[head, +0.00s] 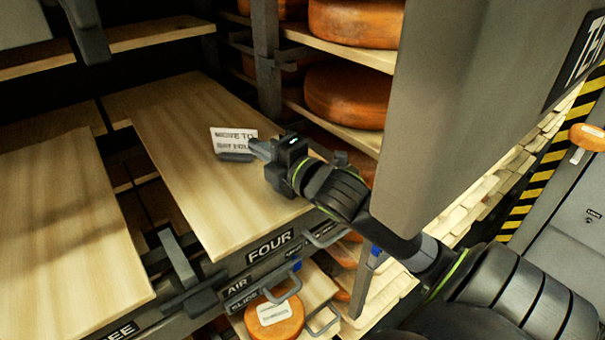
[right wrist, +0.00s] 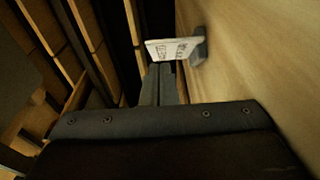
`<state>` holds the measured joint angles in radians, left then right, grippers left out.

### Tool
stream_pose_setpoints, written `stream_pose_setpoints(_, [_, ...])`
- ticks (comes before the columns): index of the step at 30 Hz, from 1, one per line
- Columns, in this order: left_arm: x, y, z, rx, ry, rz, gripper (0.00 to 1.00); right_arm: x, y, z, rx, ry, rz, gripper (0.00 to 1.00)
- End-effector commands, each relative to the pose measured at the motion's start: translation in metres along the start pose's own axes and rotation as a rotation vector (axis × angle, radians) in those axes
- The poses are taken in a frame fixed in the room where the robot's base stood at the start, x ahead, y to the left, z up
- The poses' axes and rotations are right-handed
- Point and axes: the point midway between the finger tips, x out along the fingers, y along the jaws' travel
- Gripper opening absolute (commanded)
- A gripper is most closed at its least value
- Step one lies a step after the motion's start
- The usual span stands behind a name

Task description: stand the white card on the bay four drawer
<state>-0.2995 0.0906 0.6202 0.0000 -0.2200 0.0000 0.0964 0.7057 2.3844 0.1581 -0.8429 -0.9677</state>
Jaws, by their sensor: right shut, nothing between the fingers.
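The white card (head: 232,139), printed "MOVE TO" with a second line partly covered, stands in a dark foot (head: 236,157) on the pale wooden top of the bay four drawer (head: 190,195). The drawer carries a "FOUR" label (head: 270,247). My right gripper (head: 256,149) is shut and empty, its tips at the card's right edge in the head view. In the right wrist view the closed fingers (right wrist: 160,82) point towards the card (right wrist: 173,49), which stands just past the tips. Whether they touch it is unclear. My left gripper does not show clearly.
Shelves with orange cheese wheels (head: 347,95) stand behind and right of the drawer. Another wooden drawer top (head: 60,230) lies to the left, across a dark gap. A labelled cheese (head: 274,318) sits below. A large grey panel (head: 455,110) stands close on the right.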

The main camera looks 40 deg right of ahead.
Motion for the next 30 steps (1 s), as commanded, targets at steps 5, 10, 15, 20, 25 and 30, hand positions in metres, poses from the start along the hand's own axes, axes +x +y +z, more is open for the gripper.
stream_pose_setpoints(5, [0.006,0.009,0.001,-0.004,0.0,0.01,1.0,-0.029,-0.002,0.001,-0.005,0.001,-0.003,0.0])
stream_pose_setpoints(10, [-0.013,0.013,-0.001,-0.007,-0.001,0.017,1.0,-0.048,0.003,0.002,0.004,-0.002,-0.005,0.0])
stream_pose_setpoints(15, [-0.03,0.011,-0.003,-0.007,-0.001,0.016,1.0,-0.065,0.004,0.003,0.005,-0.001,-0.006,0.0])
stream_pose_setpoints(20, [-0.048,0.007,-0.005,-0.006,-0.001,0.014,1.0,-0.081,0.003,0.004,0.006,-0.003,-0.005,0.0])
stream_pose_setpoints(25, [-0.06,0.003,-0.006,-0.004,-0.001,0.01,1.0,-0.098,0.001,0.004,0.004,-0.003,-0.004,0.0])
stream_pose_setpoints(30, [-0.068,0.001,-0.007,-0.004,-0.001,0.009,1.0,-0.111,0.0,0.004,0.005,-0.002,-0.003,0.0])
